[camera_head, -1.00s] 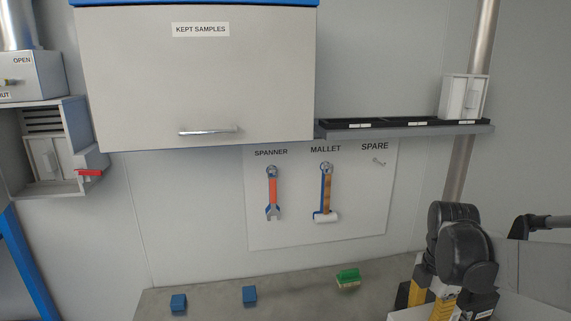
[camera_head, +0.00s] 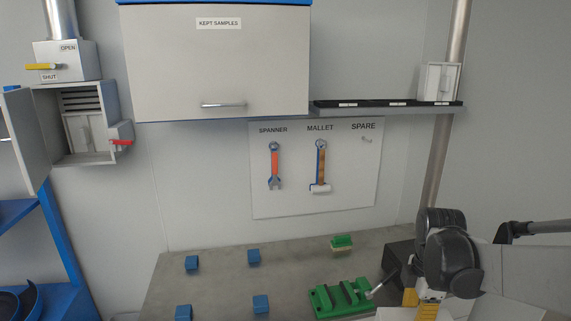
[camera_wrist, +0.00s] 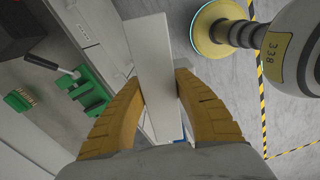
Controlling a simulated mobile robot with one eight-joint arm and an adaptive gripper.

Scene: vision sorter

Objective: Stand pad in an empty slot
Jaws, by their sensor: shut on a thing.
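My gripper (camera_wrist: 158,82) is shut on a flat white pad (camera_wrist: 150,38), whose long face runs between the two yellow fingers in the wrist view. In the head view yellow gripper parts (camera_head: 428,308) show at the lower right; I cannot make out the held pad there. A black tray (camera_head: 370,103) on the wall shelf has three labelled places. A white pad with a handle (camera_head: 437,82) stands in the right place; the left and middle places look empty. A similar white panel (camera_head: 78,132) sits inside the open grey housing at left.
Blue blocks (camera_head: 253,257), a green brush-like block (camera_head: 341,243) and a green fixture (camera_head: 330,298) with a lever are on the bench. The closed cabinet (camera_head: 215,70) adjoins the shelf's left end. A round-based post (camera_wrist: 212,30) stands nearby in the wrist view.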

